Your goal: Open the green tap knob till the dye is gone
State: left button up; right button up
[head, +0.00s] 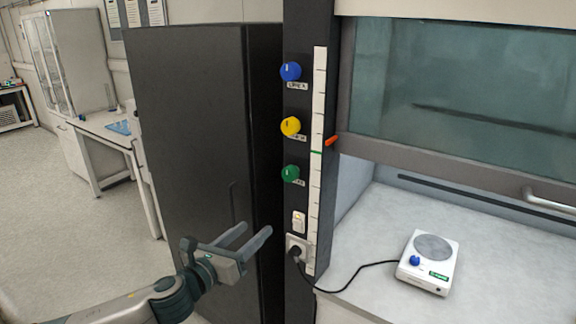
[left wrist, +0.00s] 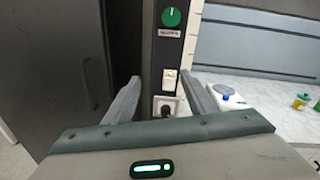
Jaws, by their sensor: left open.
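The green tap knob (head: 290,173) is the lowest of three round knobs on the dark post of the fume hood. It also shows at the top of the left wrist view (left wrist: 171,17), with a white line pointing up and a label under it. My left gripper (head: 256,236) is open and empty, below and to the left of the green knob in the head view. In the left wrist view its two fingers (left wrist: 164,92) stand either side of the switch and socket, below the knob. No dye can be made out. My right gripper is not in view.
A blue knob (head: 291,71) and a yellow knob (head: 290,126) sit above the green one. Below are a switch (head: 299,222) and a plugged socket (head: 297,248), whose cable runs to a white hotplate (head: 429,262). A dark cabinet (head: 200,130) stands left of the post.

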pick_arm(q)
notch_tip(320, 180, up, 9)
jog(key=s+m+h+p, duration=0.1)
jog(key=s+m+p, duration=0.1)
jog(key=m, duration=0.3)
jog(key=shift+a+m, duration=0.3)
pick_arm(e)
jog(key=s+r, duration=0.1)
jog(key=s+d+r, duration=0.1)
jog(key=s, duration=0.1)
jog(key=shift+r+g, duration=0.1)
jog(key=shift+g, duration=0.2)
pick_arm(q)
jog(key=shift+s+f, duration=0.1)
